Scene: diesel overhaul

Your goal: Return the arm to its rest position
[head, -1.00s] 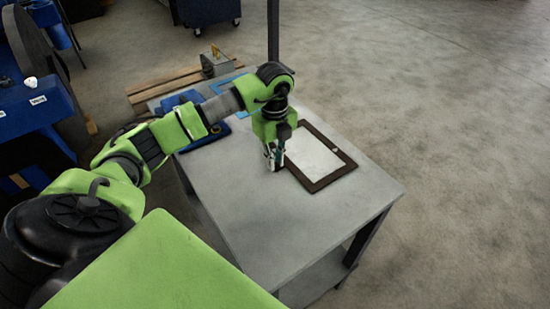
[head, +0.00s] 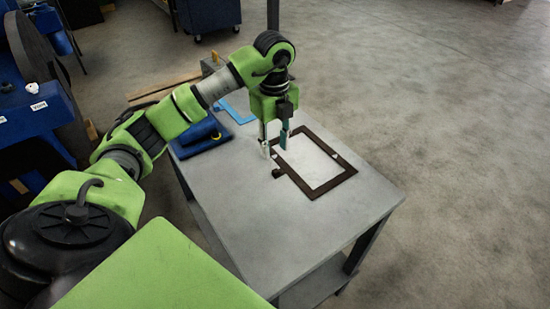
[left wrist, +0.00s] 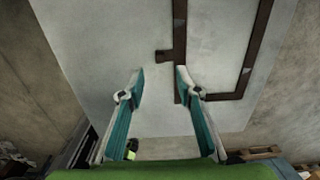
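My left gripper (head: 275,152) hangs above the grey table (head: 235,215), pointing down, over the left edge of a dark brown rectangular frame (head: 335,184). In the left wrist view the two fingers of the gripper (left wrist: 159,78) are apart, with nothing between them. A small dark block (head: 277,173) sits at the frame's left edge; it also shows in the left wrist view (left wrist: 163,56) just beyond the fingertips. My left arm reaches from the lower left over the table. My right gripper is not in view.
A blue tray-like object (head: 200,137) and a light blue outline (head: 238,109) lie at the table's back left. A wooden pallet (head: 150,93) is behind the table. A blue cart (head: 208,14) stands farther back. The table's front is clear.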

